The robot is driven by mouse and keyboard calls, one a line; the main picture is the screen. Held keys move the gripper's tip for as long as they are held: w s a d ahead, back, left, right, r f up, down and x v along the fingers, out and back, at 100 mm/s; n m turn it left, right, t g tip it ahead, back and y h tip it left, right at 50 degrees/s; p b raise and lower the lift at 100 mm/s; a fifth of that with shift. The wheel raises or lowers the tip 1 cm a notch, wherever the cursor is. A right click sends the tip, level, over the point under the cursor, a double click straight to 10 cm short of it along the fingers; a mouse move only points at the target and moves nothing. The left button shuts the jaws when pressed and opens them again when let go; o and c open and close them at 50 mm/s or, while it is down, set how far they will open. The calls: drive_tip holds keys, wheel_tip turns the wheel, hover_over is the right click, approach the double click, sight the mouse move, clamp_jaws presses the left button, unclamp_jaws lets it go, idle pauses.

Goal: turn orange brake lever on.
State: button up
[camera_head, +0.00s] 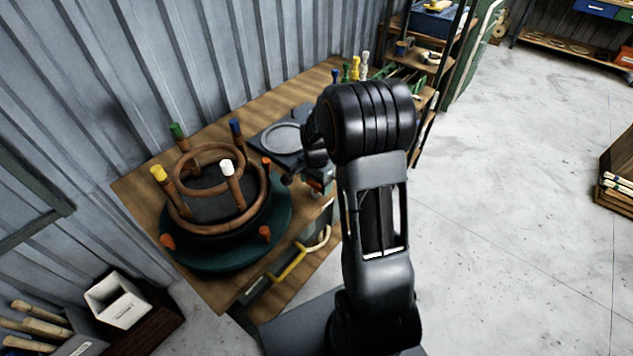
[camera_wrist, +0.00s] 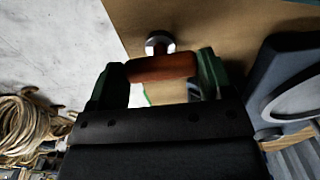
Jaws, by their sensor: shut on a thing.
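The orange brake lever (camera_wrist: 165,67) shows in the wrist view as an orange-brown bar, with a round metal piece (camera_wrist: 158,42) just beyond it. My gripper (camera_wrist: 163,74) has a dark green finger at each end of the bar and is shut on it. In the head view, a small bit of orange (camera_head: 316,186) shows beside my gripper (camera_head: 322,178) at the workbench's right edge. My arm hides most of the lever and gripper there.
The wooden workbench (camera_head: 142,188) bears a dark green turntable (camera_head: 212,262) with rattan rings and coloured pegs. A grey round-topped device (camera_head: 282,137) stands behind it. Shelves (camera_head: 440,55) stand at the back.

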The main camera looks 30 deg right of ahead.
drive_tip(key=shift+r, duration=0.1)
drive_tip(key=o, duration=0.9)
wheel_tip(320, 180, up, 14)
drive_tip(key=shift+f, duration=0.15)
idle(0.5)
drive_tip(key=s+a+r+n+t, duration=0.1)
drive_tip(key=s+a+n, duration=0.2)
drive_tip(key=s+n, duration=0.1)
drive_tip(key=s+a+n+t, duration=0.1)
drive_tip(key=s+a+n, duration=0.2)
drive_tip(key=s, duration=0.4)
drive_tip(key=s+a+r+n+t, duration=0.1)
drive_tip(key=s+a+n, duration=0.2)
drive_tip(key=s+n, duration=0.2)
drive_tip(key=shift+s+a+r+n+t+p, duration=0.2)
drive_tip(key=shift+r+n+t+p, duration=0.15)
drive_tip(key=shift+n, duration=0.25)
